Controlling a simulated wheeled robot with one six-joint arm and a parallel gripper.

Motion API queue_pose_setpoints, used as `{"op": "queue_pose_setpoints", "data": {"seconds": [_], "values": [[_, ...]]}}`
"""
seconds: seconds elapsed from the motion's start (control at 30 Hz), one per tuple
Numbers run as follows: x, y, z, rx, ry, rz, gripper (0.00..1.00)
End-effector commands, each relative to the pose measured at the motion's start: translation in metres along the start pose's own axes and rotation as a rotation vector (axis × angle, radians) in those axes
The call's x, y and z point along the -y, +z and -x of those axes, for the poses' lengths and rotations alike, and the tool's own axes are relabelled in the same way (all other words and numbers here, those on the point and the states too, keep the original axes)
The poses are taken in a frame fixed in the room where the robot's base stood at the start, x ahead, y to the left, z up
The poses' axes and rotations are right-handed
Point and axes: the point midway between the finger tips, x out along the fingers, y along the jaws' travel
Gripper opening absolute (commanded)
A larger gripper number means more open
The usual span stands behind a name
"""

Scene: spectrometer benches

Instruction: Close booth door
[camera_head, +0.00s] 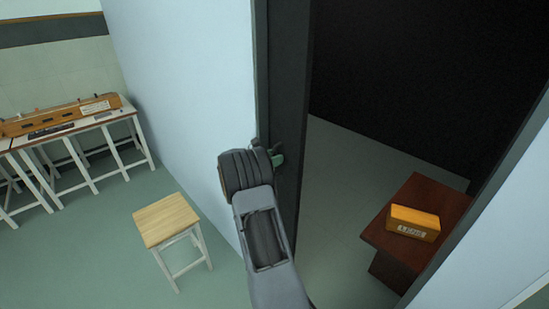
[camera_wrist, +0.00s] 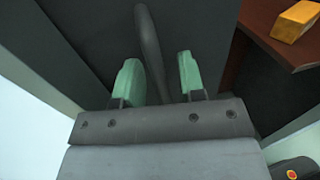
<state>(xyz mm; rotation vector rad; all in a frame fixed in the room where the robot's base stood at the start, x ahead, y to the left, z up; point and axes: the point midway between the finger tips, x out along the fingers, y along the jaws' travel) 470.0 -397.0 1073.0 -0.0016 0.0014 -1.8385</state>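The booth door (camera_head: 288,75) is a dark grey panel standing open at the left side of the doorway in the head view. It fills much of the wrist view's upper left (camera_wrist: 85,35). A grey rounded door handle (camera_wrist: 150,45) runs down between the pale green fingertips of my gripper (camera_wrist: 160,80). The fingers are apart, one on each side of the handle; I see no clear grip on it. In the head view my gripper (camera_head: 277,157) is at the door, and my wrist hides most of the handle area.
Inside the dark booth, a brown table (camera_head: 450,199) bears an orange box (camera_head: 414,223). A pale wall (camera_head: 195,80) lies left of the doorway. A wooden stool (camera_head: 166,219) stands before it. A bench (camera_head: 75,126) with an instrument is at the far left. Floor between is clear.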

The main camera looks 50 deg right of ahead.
Motion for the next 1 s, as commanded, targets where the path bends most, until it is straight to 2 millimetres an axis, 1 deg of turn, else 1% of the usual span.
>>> {"op": "queue_pose_setpoints", "data": {"seconds": [0.03, 0.07, 0.4, 0.43, 1.0], "values": [[0.0000, -0.0001, 0.0000, 0.000, 0.000, 0.000, 0.37], [0.0000, -0.0001, 0.0001, 0.000, 0.000, 0.000, 0.34], [0.0000, -0.0001, 0.0002, 0.000, 0.000, 0.000, 0.01], [0.0000, -0.0001, 0.0002, 0.000, 0.000, 0.000, 0.00], [0.0003, -0.0004, 0.0007, 0.000, -0.001, 0.000, 0.00]]}}
